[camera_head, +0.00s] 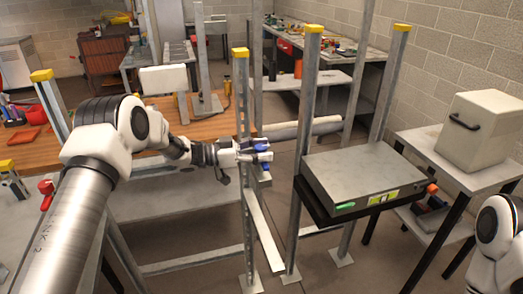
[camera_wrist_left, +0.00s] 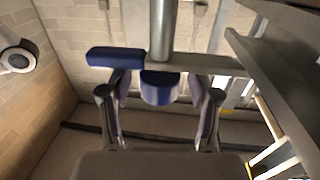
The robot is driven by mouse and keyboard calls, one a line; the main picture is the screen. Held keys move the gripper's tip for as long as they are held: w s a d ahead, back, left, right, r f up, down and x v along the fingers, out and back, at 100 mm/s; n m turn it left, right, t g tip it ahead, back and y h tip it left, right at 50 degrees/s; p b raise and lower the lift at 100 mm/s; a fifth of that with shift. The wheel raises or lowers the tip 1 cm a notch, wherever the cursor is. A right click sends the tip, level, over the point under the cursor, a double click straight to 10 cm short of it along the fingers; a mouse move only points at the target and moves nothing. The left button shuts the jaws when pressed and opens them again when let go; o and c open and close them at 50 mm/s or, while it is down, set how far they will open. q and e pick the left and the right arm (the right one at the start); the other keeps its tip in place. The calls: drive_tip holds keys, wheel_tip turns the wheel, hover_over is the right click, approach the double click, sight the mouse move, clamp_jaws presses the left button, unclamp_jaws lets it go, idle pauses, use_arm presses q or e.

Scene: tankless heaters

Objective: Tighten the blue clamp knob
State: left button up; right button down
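The blue clamp knob (camera_wrist_left: 157,88) is in the middle of the left wrist view, just below a round metal post. A longer blue piece (camera_wrist_left: 115,57) sits to its left on a grey bar. In the head view, blue clamp parts (camera_head: 253,142) show at the yellow-capped upright. My left gripper (camera_wrist_left: 159,92) is open, with one finger on each side of the knob and a visible gap to it. It also shows in the head view (camera_head: 244,157), close against the clamp and partly hiding it. My right gripper is out of view.
Metal uprights (camera_head: 305,110) with yellow caps stand around the clamp. A grey box (camera_head: 360,172) lies on a black shelf to the right. A wooden bench (camera_head: 100,150) is at left, and a white case (camera_head: 480,130) stands on a side table.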

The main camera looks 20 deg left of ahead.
use_arm(q)
drive_tip(key=shift+a, duration=0.1)
drive_tip(key=v, duration=1.2)
drive_tip(key=shift+f, duration=0.1)
drive_tip(key=s+d+f+n+t+y, duration=0.1)
drive_tip(key=s+d+f+n+y, duration=0.2)
drive_tip(key=f, duration=0.4)
drive_tip(key=s+d+f+n+y, duration=0.2)
drive_tip(key=d+f+n+y, duration=0.15)
drive_tip(key=f, duration=0.45)
drive_tip(key=s+d+f+n+t+y, duration=0.1)
drive_tip(key=s+d+f+n+y, duration=0.2)
drive_tip(key=f, duration=0.4)
drive_tip(key=s+f+n+g+y, duration=0.35)
drive_tip(key=s+f, duration=0.45)
drive_tip(key=s, duration=0.4)
drive_tip(key=s+a+f+g+y, duration=0.1)
drive_tip(key=s+g, duration=0.2)
drive_tip(key=s, duration=0.7)
drive_tip(key=s+a+f+g+y, duration=0.1)
drive_tip(key=s+a+g+y, duration=0.1)
drive_tip(key=s, duration=0.8)
drive_tip(key=shift+s+f+g, duration=0.25)
drive_tip(key=shift+f+g, duration=0.15)
drive_tip(key=shift+g, duration=0.45)
